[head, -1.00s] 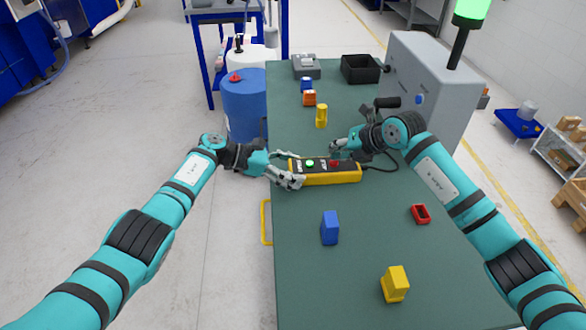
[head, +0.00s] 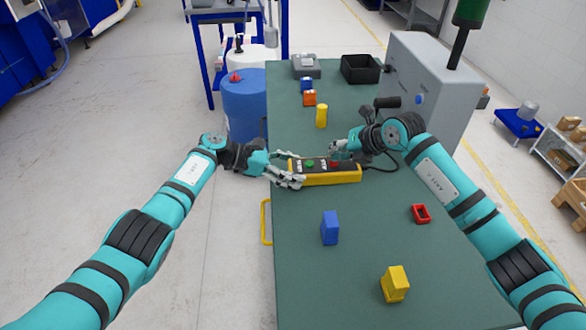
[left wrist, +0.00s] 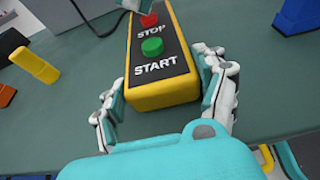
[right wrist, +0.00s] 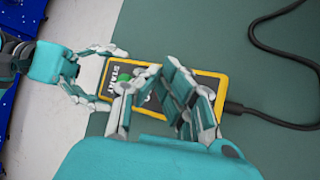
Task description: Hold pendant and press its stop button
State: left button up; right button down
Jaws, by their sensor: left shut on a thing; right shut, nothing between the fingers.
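The pendant (head: 335,179) is a yellow box with a black face, lying along the table's middle. It carries a green START button (left wrist: 152,46) and a red STOP button (left wrist: 149,20). My left gripper (head: 297,170) is shut on the START end of the pendant, one finger on each long side. My right gripper (head: 339,152) is shut and empty, its fingertips at the STOP end. In the left wrist view a fingertip of it shows right beside the STOP button. In the right wrist view its fingers hide that button, so contact there cannot be told.
A black cable runs from the pendant towards the grey machine (head: 425,85), which bears a signal light (head: 471,12), now dark. Blue (head: 330,228) and yellow (head: 395,284) blocks and a red frame (head: 420,214) stand in front. More blocks and a black bin (head: 361,69) lie behind.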

jog(key=shift+r, duration=0.1)
jog(key=shift+r, duration=3)
pick_arm(q)
jog(key=o, duration=1.8)
